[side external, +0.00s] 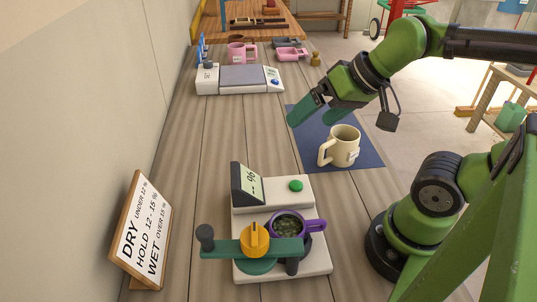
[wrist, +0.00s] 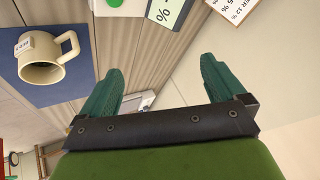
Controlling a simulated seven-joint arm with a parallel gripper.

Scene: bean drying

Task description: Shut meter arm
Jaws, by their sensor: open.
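The moisture meter (side external: 300,186) is a white unit on the bench, with a dark-framed "-- %" display (side external: 250,185) and a green button (side external: 296,185). Its teal meter arm (side external: 222,249) lies crosswise at the near end, with a black knob (side external: 205,238) at left and a yellow knob (side external: 255,239) near its middle. A purple cup (side external: 313,226) of dark green beans sits behind the arm's right end; whether they touch is unclear. My gripper (side external: 314,116) is open and empty above the blue mat, well behind the meter; its fingers also show in the wrist view (wrist: 160,70).
A cream mug (side external: 345,148) stands on the blue mat (side external: 305,120), close to my gripper. A dry/hold/wet sign (side external: 142,235) stands left of the meter. Bare bench lies between mat and meter.

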